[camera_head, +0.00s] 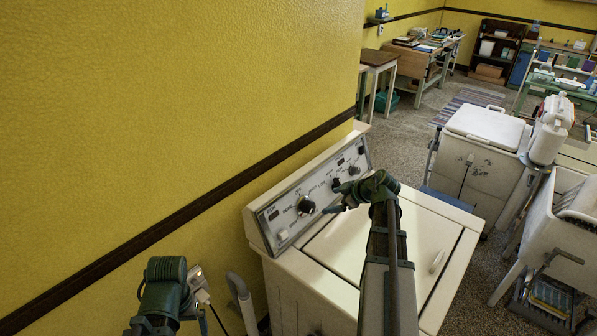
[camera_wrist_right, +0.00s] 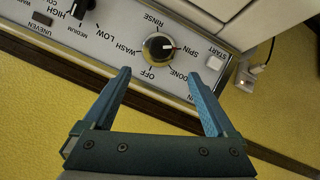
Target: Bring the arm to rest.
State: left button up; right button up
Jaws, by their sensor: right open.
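My right gripper (camera_head: 332,208) is over the washer's control panel (camera_head: 268,217) in the head view. In the right wrist view its blue fingers (camera_wrist_right: 157,74) are spread apart with nothing between them. A round timer dial (camera_wrist_right: 158,47), black with a silver rim, sits just past the fingertips; I cannot tell whether they touch the panel. The dial (camera_head: 306,205) also shows left of my gripper in the head view.
The white washer (camera_head: 390,240) with a closed lid stands against the yellow wall (camera_head: 160,110). A second white washer (camera_head: 480,150) and a tub (camera_head: 565,225) stand to the right. A wooden table (camera_head: 377,60) is behind. Speckled floor is open between them.

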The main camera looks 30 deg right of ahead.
aim_at(311, 206)
jog(key=b+x, duration=0.8)
jog(key=x, duration=0.4)
jog(key=shift+d+f, duration=0.1)
jog(key=shift+f, duration=0.05)
jog(key=shift+w+f+b, duration=0.4)
jog(key=shift+w+b, duration=0.2)
jog(key=shift+r, duration=0.1)
